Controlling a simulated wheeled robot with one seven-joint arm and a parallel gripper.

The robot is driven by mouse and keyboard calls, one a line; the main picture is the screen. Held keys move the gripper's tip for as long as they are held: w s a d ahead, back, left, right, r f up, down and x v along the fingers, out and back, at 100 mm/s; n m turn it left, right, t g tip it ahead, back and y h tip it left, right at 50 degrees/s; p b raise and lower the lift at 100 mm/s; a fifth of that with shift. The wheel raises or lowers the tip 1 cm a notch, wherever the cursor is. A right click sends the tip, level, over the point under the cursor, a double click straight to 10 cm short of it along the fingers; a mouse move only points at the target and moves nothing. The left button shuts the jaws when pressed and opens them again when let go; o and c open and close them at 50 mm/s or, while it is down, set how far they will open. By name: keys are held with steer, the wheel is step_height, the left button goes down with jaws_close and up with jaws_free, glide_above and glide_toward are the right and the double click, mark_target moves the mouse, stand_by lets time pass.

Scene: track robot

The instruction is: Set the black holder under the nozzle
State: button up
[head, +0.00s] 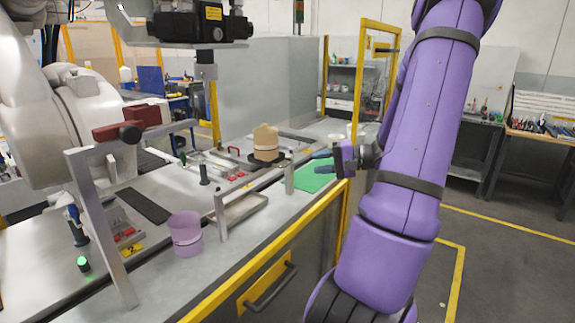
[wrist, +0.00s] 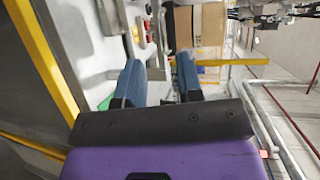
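The nozzle (head: 206,68) is a grey tip pointing down from a black machine head at the upper left, above the table and left of the holder. My gripper (head: 323,161) is to the right of the holder and apart from it, near the table's right edge. In the wrist view its two blue fingers (wrist: 160,85) stand apart with nothing held between them.
A purple cup (head: 186,236), a metal tray (head: 242,209) and metal posts stand along the near side of the table. A green mat (head: 314,175) lies beside my gripper. A yellow frame (head: 366,75) rises behind. A white robot arm (head: 45,130) stands at the left.

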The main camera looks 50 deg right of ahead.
mark_target(287, 165)
steer(key=shift+m+t+h, duration=0.3)
steer(key=shift+m, duration=0.1)
steer(key=x, duration=1)
steer(key=shift+w+d, duration=0.1)
jaws_close()
